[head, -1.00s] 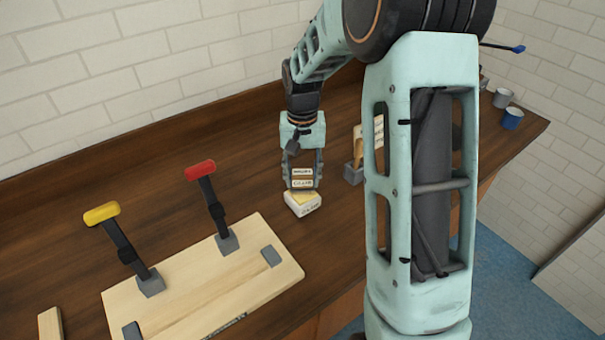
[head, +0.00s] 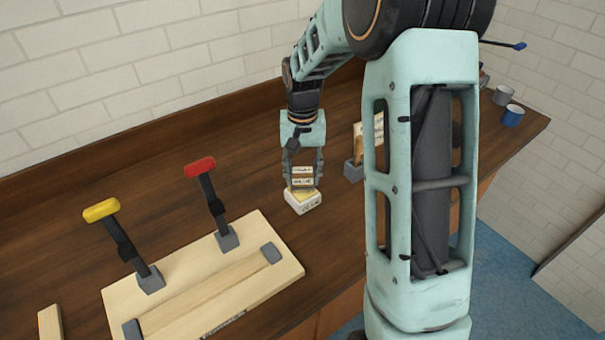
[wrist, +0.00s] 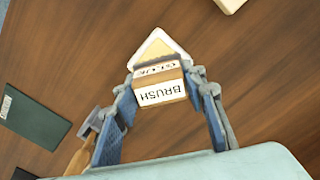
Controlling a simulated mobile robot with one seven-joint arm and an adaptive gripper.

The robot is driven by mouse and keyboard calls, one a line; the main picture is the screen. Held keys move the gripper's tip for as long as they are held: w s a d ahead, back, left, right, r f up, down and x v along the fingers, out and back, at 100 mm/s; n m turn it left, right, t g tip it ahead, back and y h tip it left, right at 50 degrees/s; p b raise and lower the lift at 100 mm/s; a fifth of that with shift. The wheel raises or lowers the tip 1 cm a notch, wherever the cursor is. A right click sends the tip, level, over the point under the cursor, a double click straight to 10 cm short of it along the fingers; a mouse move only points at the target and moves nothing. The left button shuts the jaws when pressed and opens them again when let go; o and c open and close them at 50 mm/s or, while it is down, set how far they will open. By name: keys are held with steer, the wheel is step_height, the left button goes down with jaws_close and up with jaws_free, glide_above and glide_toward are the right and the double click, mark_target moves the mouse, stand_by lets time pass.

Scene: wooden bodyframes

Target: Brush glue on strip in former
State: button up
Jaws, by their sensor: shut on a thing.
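The brush, a wooden block with white labels (wrist: 160,91), is between the fingers of my gripper (head: 303,181), which is shut on it. The small white glue pot (head: 304,205) with a yellow top is directly below the brush; it also shows just beyond the brush in the wrist view (wrist: 160,47). The brush's lower end is at the pot, but I cannot tell whether it touches the glue. The pale wooden former (head: 262,238) lies at the front left, with a long wooden strip (head: 215,290) along it between grey blocks.
A yellow-handled clamp (head: 124,245) and a red-handled clamp (head: 212,205) stand up from the former. A grey holder (head: 353,171) with a wooden piece is right of my gripper. Mugs (head: 513,117) stand at the far right. A dark green plate (wrist: 33,117) shows in the wrist view.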

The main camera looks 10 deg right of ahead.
mark_target(303, 170)
steer(key=shift+f, duration=0.4)
stand_by(1.1)
steer(key=shift+r+p, duration=2.2)
steer(key=shift+r, duration=1.35)
steer(key=s+f+n, duration=0.2)
steer(key=s+f, duration=0.2)
steer(key=s, duration=0.2)
steer(key=shift+f, duration=0.3)
